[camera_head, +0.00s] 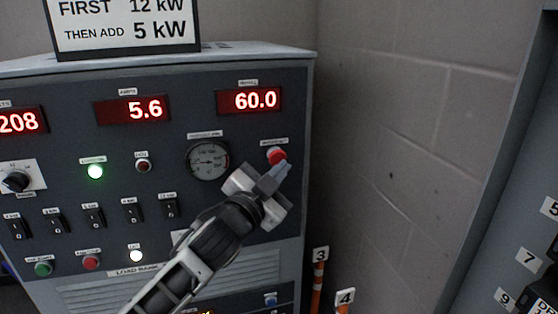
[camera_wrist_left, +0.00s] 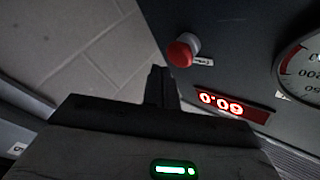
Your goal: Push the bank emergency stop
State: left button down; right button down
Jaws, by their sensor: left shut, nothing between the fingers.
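The emergency stop is a red mushroom button (camera_head: 277,155) at the right side of the load bank's dark front panel, below the display reading 60.0. In the left wrist view the red button (camera_wrist_left: 182,52) stands out from the panel on a pale collar, above and slightly right of my fingertips. My left gripper (camera_head: 281,171) is shut and empty, its fingertips just below the button in the head view. In the left wrist view the shut fingers (camera_wrist_left: 160,75) appear apart from the button. Whether they touch it cannot be told from the head view. My right gripper is not in view.
The load bank panel (camera_head: 60,150) also carries a round gauge (camera_head: 208,160), several black switches, a lit green lamp (camera_head: 95,171) and small push buttons. A block wall (camera_head: 400,120) stands to the right. Orange-banded numbered leads (camera_head: 318,280) hang at the lower right.

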pick_arm(q)
jog(key=shift+w, duration=0.1)
dwell(0.3)
jog(key=shift+w+a, duration=0.15)
jog(key=shift+w, duration=0.2)
jog(key=shift+w+a, duration=0.1)
jog(key=shift+w, duration=0.3)
dwell(0.6)
jog(key=shift+s+p, duration=0.1)
jog(key=shift+p, duration=0.2)
jog(key=shift+s+d, duration=0.25)
jog(key=shift+s, duration=0.5)
jog(key=s+d+p, duration=0.1)
jog(key=s+d, duration=0.1)
jog(key=s, duration=0.3)
jog(key=shift+s+p, duration=0.35)
jog(key=shift+p, duration=0.05)
